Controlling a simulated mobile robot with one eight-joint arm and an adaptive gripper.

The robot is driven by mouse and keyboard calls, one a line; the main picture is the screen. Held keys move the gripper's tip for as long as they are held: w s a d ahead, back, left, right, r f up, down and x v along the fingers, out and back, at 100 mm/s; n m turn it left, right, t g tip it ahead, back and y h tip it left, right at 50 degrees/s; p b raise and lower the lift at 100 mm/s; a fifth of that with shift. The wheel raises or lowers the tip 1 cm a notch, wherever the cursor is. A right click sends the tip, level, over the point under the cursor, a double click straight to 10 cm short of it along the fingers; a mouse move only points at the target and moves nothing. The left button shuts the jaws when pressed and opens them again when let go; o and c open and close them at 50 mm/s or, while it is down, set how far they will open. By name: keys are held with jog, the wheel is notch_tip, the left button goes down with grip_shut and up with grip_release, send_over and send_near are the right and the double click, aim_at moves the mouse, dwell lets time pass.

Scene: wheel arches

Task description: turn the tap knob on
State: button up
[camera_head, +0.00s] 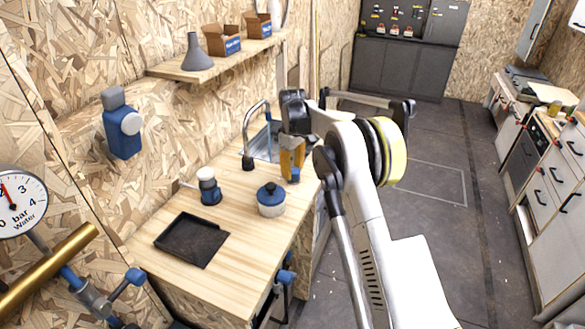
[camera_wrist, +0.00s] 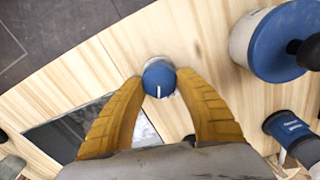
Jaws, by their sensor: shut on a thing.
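The tap knob (camera_wrist: 158,74) is a small round blue cap with a white line, standing on the wooden counter in the wrist view. The white line points toward the bottom of that picture. My gripper (camera_wrist: 157,82) has its two yellow fingers on either side of the knob and is shut on it. The curved metal tap spout (camera_head: 247,128) rises at the back of the counter. No water can be made out.
A blue-lidded pot (camera_head: 271,204) stands close to my gripper, in front of it on the counter (camera_head: 245,248). A small blue and white device (camera_head: 208,187) and a black tray (camera_head: 175,240) are farther off. The sink (camera_head: 264,142) lies just behind my gripper.

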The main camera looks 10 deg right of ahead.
aim_at(294, 169)
jog(key=m+p, duration=0.1)
jog(key=m, duration=0.5)
jog(key=shift+d+m, duration=0.15)
jog(key=shift+m, duration=0.15)
jog(key=m+p, duration=0.1)
jog(key=m, duration=0.5)
jog(key=shift+d, duration=0.1)
dwell(0.3)
jog(key=o, duration=1.2)
notch_tip(294, 169, up, 12)
